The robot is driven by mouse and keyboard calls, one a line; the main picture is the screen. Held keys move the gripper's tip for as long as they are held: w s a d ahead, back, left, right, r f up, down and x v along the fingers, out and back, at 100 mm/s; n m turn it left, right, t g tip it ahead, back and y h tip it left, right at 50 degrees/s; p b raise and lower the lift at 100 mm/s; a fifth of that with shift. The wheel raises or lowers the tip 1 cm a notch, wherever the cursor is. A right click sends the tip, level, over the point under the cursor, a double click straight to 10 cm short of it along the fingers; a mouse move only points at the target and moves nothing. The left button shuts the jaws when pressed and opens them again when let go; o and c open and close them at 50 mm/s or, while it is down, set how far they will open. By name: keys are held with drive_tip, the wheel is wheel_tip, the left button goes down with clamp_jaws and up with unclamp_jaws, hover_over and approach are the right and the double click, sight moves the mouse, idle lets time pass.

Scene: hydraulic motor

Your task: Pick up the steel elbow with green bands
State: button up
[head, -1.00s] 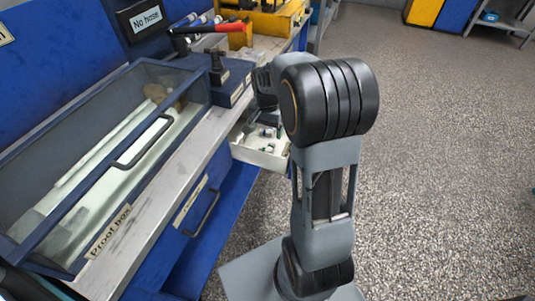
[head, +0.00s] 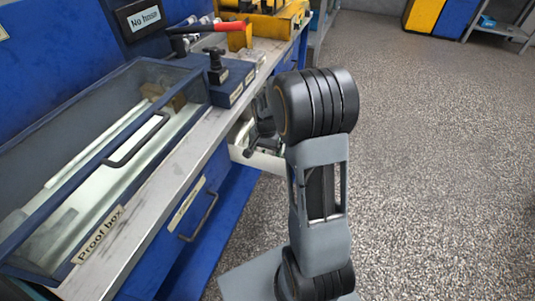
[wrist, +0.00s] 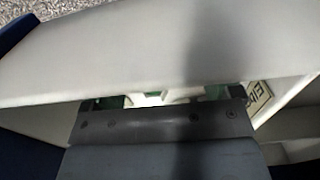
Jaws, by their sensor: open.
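My gripper (head: 257,143) is down at the open white drawer (head: 270,164) under the bench, partly hidden behind my arm in the head view. It is open. In the wrist view my gripper's grey body (wrist: 165,130) fills the lower middle, and its fingertips are hidden. The drawer's pale wall (wrist: 150,50) crosses that view close to the camera. Small green patches (wrist: 92,103) show in the gap between wall and gripper body. I cannot tell whether they belong to the steel elbow with green bands, which I cannot make out in either view.
A glass-lidded proof box (head: 95,208) stands on the bench at left. A red-handled tool (head: 210,27) and a yellow unit (head: 265,22) are at the back. A closed blue drawer (head: 178,225) is in front. The speckled floor (head: 430,150) at right is clear.

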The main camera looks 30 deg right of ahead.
drive_tip(key=c, duration=1.1)
drive_tip(key=shift+r, duration=0.1)
